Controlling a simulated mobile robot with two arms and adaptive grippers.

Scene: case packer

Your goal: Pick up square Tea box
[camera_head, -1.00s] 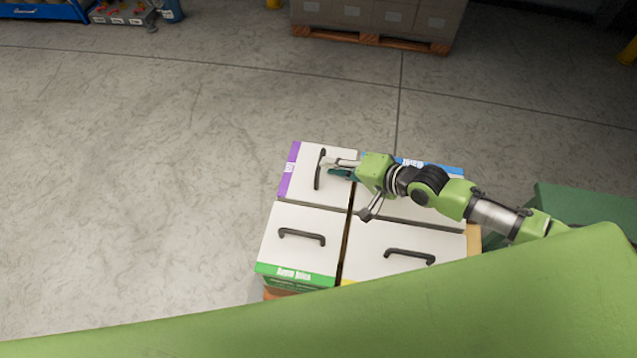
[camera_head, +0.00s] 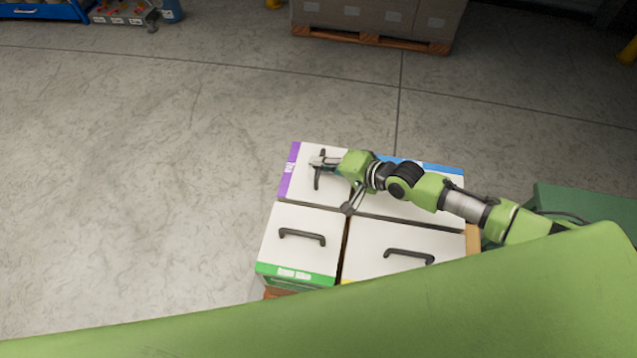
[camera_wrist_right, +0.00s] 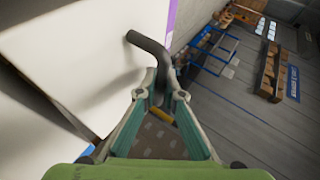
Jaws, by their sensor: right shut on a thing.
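Four-sided white box with a purple edge (camera_head: 293,165) stands at the back left of a tight group of boxes. It has a black handle (camera_head: 318,180) on top; the handle also shows in the wrist view (camera_wrist_right: 148,44). In the wrist view the fingertips (camera_wrist_right: 163,88) meet around the dark handle beside the white top. The box stands level with its neighbours. Its label is too small to read. My left gripper is not in view.
A green-edged box (camera_head: 266,240) stands in front, a blue-edged box (camera_head: 435,210) to the right, partly under my arm, and another white box (camera_head: 375,235) at front right. A loaded wooden pallet (camera_head: 370,38) is at the back. The floor to the left is clear.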

